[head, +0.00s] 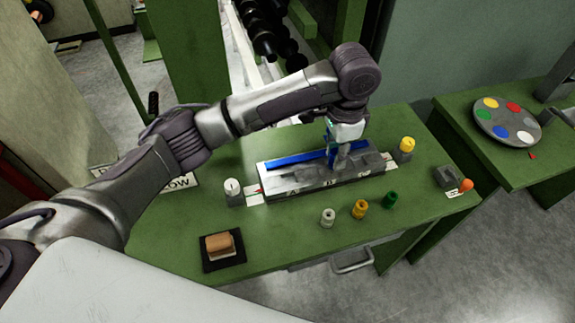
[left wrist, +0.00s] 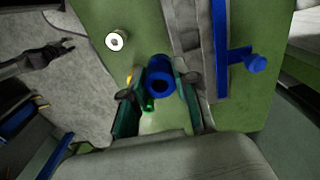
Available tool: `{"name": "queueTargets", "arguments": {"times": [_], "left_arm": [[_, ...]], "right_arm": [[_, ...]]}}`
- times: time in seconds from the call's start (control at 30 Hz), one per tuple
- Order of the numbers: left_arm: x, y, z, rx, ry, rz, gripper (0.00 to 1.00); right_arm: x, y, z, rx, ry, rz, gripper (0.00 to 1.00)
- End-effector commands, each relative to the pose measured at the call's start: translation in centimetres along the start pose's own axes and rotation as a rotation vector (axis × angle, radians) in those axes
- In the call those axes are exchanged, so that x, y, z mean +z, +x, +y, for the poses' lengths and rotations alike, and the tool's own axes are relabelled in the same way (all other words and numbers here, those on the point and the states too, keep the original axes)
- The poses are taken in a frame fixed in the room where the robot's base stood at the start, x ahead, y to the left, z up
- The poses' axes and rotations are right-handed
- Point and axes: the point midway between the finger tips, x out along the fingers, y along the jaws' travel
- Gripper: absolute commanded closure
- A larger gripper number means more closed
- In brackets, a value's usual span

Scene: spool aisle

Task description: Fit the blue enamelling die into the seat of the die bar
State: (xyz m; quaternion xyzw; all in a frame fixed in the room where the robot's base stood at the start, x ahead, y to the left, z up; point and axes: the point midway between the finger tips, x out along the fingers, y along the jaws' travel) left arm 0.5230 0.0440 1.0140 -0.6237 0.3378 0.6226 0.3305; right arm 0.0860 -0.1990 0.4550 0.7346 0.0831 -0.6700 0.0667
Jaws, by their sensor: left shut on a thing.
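The blue enamelling die (left wrist: 161,75) shows in the left wrist view as a short round piece with a dark hole, between the fingers of my left gripper (left wrist: 160,98). The gripper is shut on it. In the head view my left gripper (head: 336,160) points down over the right half of the die bar (head: 290,184), a long grey block with a blue strip along its back. The held die cannot be made out there, and the arm and fingers hide part of the bar. I cannot tell whether the die touches the bar. My right gripper is not in view.
White (head: 327,218), yellow (head: 360,209) and green (head: 390,200) dies stand in front of the bar. A white-topped post (head: 233,191) and a yellow-topped one (head: 407,147) flank it. A black tray (head: 222,262) lies front left. The bench's front middle is clear.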

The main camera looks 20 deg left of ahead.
Motion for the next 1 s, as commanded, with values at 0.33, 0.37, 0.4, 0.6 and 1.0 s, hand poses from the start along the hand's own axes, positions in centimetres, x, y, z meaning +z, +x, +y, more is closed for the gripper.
{"name": "queueTargets", "arguments": {"times": [0.33,0.37,0.4,0.6,1.0], "left_arm": [[5.9,3.8,-3.8,0.000,-0.014,-0.006,1.00],[6.4,4.2,-4.1,0.000,-0.012,-0.005,1.00],[7.1,4.7,-4.6,0.000,-0.014,-0.005,1.00],[9.3,6.5,-6.0,0.001,-0.008,-0.002,1.00],[9.7,10.6,-6.2,0.000,-0.007,-0.001,1.00]], "right_arm": [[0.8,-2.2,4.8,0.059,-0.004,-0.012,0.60],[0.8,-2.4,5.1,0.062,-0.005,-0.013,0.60],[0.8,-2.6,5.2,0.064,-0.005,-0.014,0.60],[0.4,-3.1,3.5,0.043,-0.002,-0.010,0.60],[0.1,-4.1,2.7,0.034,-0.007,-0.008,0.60]]}}
